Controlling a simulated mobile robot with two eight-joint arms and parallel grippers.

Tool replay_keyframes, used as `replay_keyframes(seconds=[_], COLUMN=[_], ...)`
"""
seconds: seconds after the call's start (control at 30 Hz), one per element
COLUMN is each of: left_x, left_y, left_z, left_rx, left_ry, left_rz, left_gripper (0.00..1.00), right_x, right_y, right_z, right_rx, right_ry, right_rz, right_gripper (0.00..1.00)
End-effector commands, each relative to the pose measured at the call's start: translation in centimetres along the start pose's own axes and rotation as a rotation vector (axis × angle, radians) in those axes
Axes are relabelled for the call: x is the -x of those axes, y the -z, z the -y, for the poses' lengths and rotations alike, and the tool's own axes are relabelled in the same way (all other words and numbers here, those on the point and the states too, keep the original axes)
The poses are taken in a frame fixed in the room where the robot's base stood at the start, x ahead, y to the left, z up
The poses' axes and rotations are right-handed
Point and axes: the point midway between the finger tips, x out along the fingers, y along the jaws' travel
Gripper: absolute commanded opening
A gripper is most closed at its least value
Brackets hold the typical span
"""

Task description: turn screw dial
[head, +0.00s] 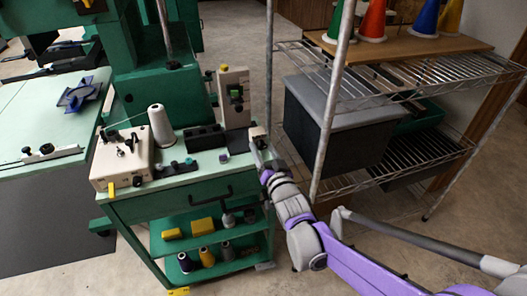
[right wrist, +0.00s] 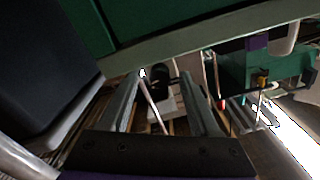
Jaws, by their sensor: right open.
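A tall beige unit (head: 233,97) stands at the back right of the green cart's top, with a yellow knob (head: 223,68) on top and a small dark fitting (head: 235,92) on its front. A low beige box (head: 122,157) with several dark knobs sits at the cart's left. I cannot tell which of these parts is the screw dial. My right gripper (head: 258,146) is at the cart's right edge, just right of and below the tall unit. In the right wrist view its two fingers (right wrist: 165,85) are apart, with nothing visibly held. My left gripper is not in view.
The green cart (head: 170,185) carries a white thread cone (head: 160,125) and black blocks (head: 204,137), with spools on its lower shelves. A wire rack (head: 400,80) with a grey-lidded bin (head: 335,120) stands close on the right. Open floor (head: 235,35) lies behind.

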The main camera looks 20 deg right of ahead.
Motion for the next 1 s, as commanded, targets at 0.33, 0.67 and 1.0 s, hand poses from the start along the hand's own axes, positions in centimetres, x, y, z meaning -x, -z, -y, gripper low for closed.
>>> replay_keyframes(seconds=[0.33, 0.67, 1.0], left_x=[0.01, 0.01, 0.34], left_y=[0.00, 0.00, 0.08], left_z=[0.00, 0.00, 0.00], left_rx=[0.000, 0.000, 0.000], left_ry=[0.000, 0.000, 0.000], left_rz=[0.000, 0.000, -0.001], left_gripper=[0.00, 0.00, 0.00], right_x=[0.03, 0.04, 0.07], right_y=[0.01, 0.00, 0.04], right_z=[0.01, 0.01, 0.03], right_rx=[0.000, 0.000, 0.059], right_ry=[0.000, 0.000, 0.000], right_rz=[0.000, 0.000, 0.000], right_gripper=[0.35, 0.00, 0.00])
